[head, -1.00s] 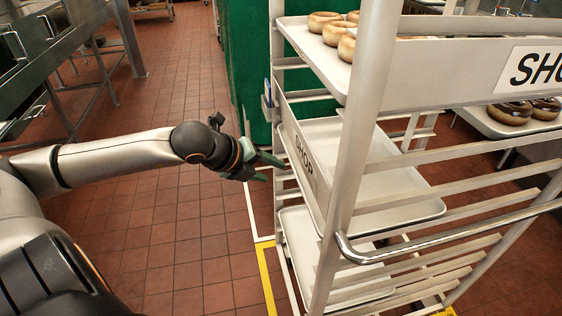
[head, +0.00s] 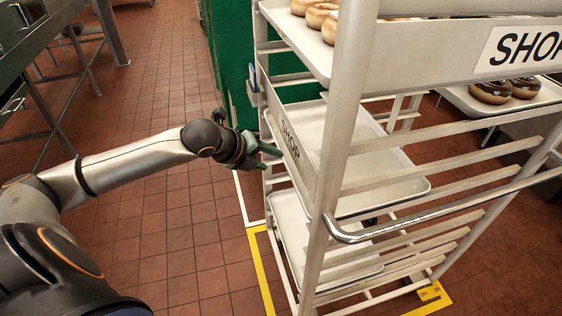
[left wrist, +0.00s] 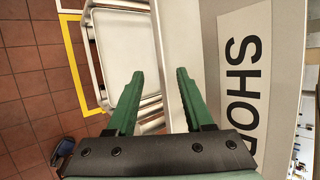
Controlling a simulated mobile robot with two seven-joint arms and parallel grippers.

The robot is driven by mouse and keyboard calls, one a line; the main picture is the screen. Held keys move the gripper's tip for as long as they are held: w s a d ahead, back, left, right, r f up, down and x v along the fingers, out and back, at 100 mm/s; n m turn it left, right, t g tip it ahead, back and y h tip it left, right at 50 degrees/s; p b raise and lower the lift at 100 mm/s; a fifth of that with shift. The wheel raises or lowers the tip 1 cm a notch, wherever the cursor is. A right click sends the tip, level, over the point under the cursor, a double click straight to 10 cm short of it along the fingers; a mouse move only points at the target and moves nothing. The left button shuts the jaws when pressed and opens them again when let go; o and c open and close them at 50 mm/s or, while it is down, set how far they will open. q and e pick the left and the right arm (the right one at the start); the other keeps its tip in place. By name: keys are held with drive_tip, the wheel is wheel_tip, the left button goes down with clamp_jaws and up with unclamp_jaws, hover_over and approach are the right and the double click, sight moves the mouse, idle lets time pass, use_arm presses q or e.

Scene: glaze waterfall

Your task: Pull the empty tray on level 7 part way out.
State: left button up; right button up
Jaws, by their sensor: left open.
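A metal rack holds trays on rails. An empty middle tray (head: 395,172) sits behind the rack's SHOP side panel in the head view. A second empty tray (head: 293,232) sits lower down. I see no level numbers, so I cannot tell which is level 7. My left gripper (head: 270,157) is open and empty at the rack's left side, beside the SHOP panel. In the left wrist view its green fingers (left wrist: 160,73) point along the panel (left wrist: 190,45), and an empty tray (left wrist: 125,50) shows beyond them. My right gripper is not in view.
A top tray (head: 296,38) carries several doughnuts. Another tray with chocolate doughnuts (head: 491,91) stands at the right. A curved metal handle bar (head: 430,208) crosses the rack's front. Yellow tape (head: 262,270) marks the floor around the rack.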

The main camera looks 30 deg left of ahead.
use_arm(q)
drive_tip(key=a+x, duration=0.1)
drive_tip(key=x, duration=0.6)
drive_tip(key=shift+d, duration=0.5)
drive_tip(key=shift+w, duration=0.1)
clamp_jaws()
drive_tip(key=shift+f, duration=0.1)
idle(0.7)
